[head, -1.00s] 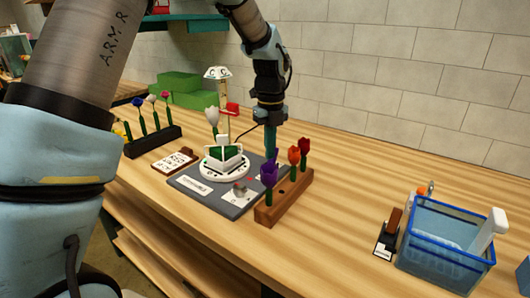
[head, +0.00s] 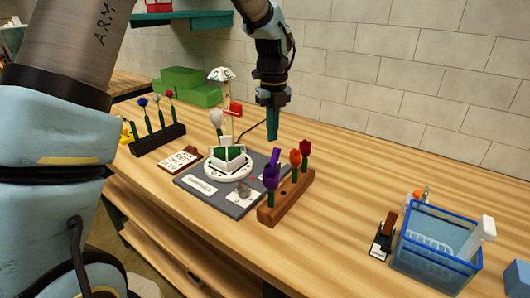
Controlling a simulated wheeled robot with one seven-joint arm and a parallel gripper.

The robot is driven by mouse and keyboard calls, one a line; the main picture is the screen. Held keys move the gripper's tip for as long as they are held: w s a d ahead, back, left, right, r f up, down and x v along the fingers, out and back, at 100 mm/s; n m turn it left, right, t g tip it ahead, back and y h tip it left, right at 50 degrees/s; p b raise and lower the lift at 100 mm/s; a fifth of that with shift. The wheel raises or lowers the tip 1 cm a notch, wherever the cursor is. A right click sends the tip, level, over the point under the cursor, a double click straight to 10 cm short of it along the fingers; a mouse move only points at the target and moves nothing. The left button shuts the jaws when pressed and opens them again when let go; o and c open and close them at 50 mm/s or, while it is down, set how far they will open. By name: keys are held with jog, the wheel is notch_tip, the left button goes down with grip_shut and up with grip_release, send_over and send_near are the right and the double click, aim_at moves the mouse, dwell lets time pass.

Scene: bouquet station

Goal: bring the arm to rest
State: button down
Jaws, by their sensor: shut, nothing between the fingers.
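My gripper (head: 272,124) hangs at the end of my arm, pointing down, above the back of the grey mat (head: 238,205). Its teal fingers are shut with nothing between them. It is clear of the flowers and the table. The wooden flower block (head: 287,203) stands in front of it and to its right, holding purple (head: 271,178), orange (head: 295,158) and red (head: 305,148) flowers. A white round stand (head: 229,170) with a green and white holder sits on the mat, with a white flower (head: 216,117) upright at it.
A dark rack (head: 158,139) with several flowers and a card board (head: 180,160) are at left. Green boxes (head: 187,86) stand behind. A lamp-like post with a white cap (head: 221,74) rises left of my gripper. A blue basket (head: 436,245) is at right. The table's middle right is clear.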

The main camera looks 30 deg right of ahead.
jog(key=w+a+n, duration=0.3)
jog(key=a+n, duration=1.4)
jog(key=a, duration=0.3)
jog(key=s+a+n, duration=0.4)
jog(key=a+n, duration=0.4)
jog(key=n, duration=0.1)
jog(key=s+a+f+n+t, duration=0.1)
jog(key=s+a+n, duration=0.3)
jog(key=a+n, duration=0.5)
jog(key=shift+s+a+t, duration=0.15)
jog(key=shift+s+t, duration=0.05)
jog(key=shift+t, duration=0.1)
